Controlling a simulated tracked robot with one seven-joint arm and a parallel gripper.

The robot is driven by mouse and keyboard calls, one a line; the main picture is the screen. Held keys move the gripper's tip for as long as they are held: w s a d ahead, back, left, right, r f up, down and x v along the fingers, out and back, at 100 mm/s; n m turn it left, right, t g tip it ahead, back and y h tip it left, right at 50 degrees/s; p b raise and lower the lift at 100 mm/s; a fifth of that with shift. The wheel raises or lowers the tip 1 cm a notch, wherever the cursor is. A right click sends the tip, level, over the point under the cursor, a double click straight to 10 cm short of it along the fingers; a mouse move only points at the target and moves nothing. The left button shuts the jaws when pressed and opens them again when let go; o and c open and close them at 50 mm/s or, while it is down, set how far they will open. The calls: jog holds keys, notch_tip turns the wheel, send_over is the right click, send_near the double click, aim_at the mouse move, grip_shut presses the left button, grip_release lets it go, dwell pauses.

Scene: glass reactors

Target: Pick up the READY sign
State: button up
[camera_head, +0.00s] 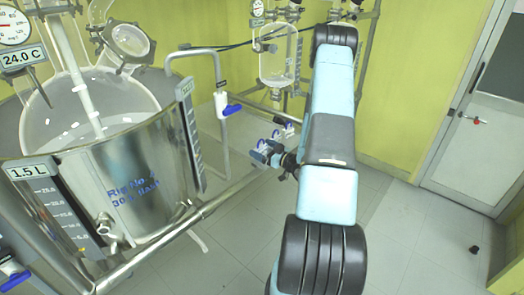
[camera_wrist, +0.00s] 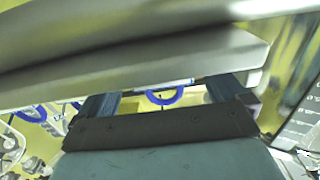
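I cannot make out a sign reading READY in either view. My gripper (camera_head: 264,153) is at the end of my light-blue arm, right of the big steel vessel, near small blue-and-white valve handles (camera_head: 283,133). In the wrist view my gripper (camera_wrist: 160,92) has its two dark fingers wide apart. A blue ring-shaped handle (camera_wrist: 166,98) shows in the gap beyond them, with nothing visibly gripped. A pale smooth bar or slab (camera_wrist: 130,75) crosses close in front of the fingers and hides their tips; I cannot tell what it is.
The steel vessel (camera_head: 140,180) with glass top fills the left, with a horizontal pipe rail (camera_head: 185,220) along its front. A blue-handled valve (camera_head: 222,105) hangs beside it. A glass flask (camera_head: 278,60) hangs behind.

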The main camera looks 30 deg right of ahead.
jog(key=c, duration=1)
jog(key=shift+c, duration=0.2)
